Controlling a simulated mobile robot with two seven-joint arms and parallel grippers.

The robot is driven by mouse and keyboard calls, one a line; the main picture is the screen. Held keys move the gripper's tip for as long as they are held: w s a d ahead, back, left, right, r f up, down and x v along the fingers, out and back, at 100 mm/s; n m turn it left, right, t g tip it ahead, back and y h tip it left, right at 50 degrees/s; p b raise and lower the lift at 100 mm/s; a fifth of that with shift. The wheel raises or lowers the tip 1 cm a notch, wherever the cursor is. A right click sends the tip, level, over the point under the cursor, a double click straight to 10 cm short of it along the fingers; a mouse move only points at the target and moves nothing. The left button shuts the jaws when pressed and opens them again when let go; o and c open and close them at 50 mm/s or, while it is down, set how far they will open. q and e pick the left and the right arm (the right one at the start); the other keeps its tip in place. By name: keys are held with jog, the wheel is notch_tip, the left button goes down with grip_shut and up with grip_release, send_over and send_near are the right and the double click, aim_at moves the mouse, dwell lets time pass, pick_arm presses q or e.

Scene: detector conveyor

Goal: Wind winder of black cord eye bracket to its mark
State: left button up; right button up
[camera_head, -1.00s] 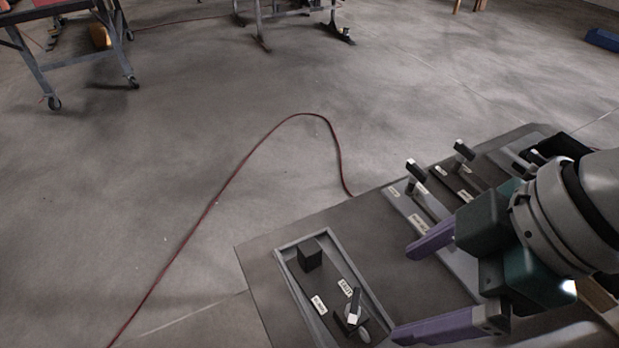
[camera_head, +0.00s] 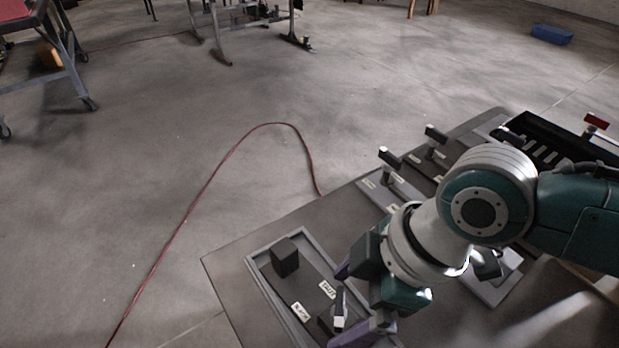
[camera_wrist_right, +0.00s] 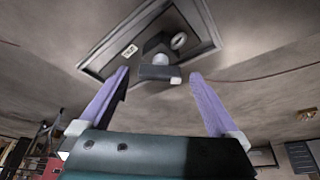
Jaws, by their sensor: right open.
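The black cord eye bracket (camera_wrist_right: 155,44) is a dark block with a pale ring beside it, in a framed tray. Its winder (camera_wrist_right: 160,73), a dark bar on a pale stub, stands in front of it in the right wrist view. In the head view the winder (camera_head: 340,305) shows near the tray's right side, partly hidden by my gripper. My right gripper (camera_head: 350,300) is open, its two purple fingers on either side of the winder, with gaps showing in the wrist view (camera_wrist_right: 160,75). Small white labels (camera_head: 327,289) lie beside the winder; I cannot read the mark's setting.
The tray (camera_head: 262,284) also holds a black block (camera_head: 285,257) at its far end. A dark slotted box (camera_head: 540,150) is at the far right. A red hose lies on the floor.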

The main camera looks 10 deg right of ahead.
jog(key=shift+c, duration=0.3)
jog(key=c, duration=1.3)
jog(key=shift+w, duration=0.1)
jog(key=n+b, duration=0.1)
jog(key=n, duration=0.1)
jog(key=n+g+b, duration=0.1)
jog(key=n+b, duration=0.1)
jog(key=shift+w+f+g, duration=0.15)
jog(key=shift+f+g, duration=0.05)
jog(key=shift+g, duration=0.1)
jog(key=n+g+b, duration=0.1)
jog(key=n+b, duration=0.2)
jog(key=shift+n, duration=0.4)
jog(key=shift+r+n+g+b, duration=0.15)
jog(key=shift+n+g+b, duration=0.35)
jog(key=shift+n, duration=0.3)
